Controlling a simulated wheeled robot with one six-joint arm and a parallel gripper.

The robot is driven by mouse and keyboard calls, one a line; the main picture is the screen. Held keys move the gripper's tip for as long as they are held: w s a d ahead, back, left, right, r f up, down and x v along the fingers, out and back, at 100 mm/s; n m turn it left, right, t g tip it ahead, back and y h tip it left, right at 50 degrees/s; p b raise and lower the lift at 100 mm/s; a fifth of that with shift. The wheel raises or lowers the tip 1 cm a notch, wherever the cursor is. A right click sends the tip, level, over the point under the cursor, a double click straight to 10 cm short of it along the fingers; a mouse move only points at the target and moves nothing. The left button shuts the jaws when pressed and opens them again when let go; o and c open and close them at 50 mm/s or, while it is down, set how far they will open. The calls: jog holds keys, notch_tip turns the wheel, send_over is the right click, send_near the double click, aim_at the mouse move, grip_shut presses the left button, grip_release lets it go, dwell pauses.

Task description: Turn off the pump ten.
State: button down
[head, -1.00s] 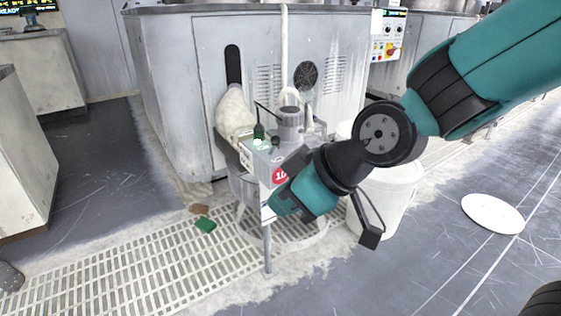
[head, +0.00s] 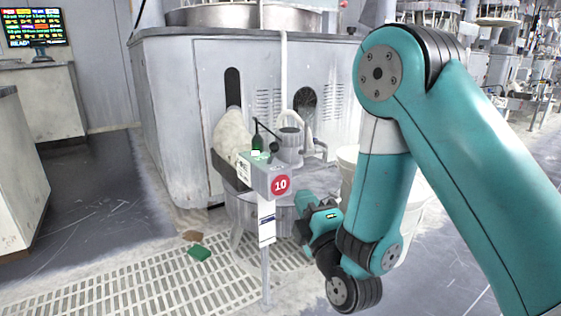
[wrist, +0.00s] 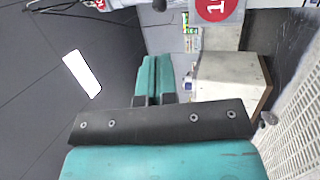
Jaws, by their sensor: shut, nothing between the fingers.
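The pump ten control box (head: 266,173) is grey and stands on a thin post, with a red round label (head: 281,185) reading 10 on its front. On its top are a small lit green spot (head: 256,153) and dark upright parts; I cannot tell the switch's position. The pump and its drum (head: 240,207) are behind the box. In the head view my wrist is low, just right of the post, below the box top. In the wrist view my gripper (wrist: 155,78) is shut and empty, and the red label (wrist: 215,8) is partly cut off at the top.
A large grey machine cabinet (head: 170,110) stands behind the pump. A white bucket (head: 347,160) is partly hidden by my arm. A green block (head: 199,252) lies on the floor grating (head: 150,285). Open floor (head: 100,215) is at left.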

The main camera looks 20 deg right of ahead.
jog(key=shift+w+r, duration=0.1)
jog(key=shift+r, duration=0.05)
jog(key=p, duration=0.9)
send_near(277, 149)
jog(key=x, duration=0.6)
jog(key=shift+w, duration=0.2)
jog(key=shift+w+a+r+b, duration=0.1)
jog(key=shift+w+b, duration=0.25)
jog(key=shift+w, duration=0.2)
jog(key=shift+r+p, duration=0.15)
jog(key=shift+p, duration=0.15)
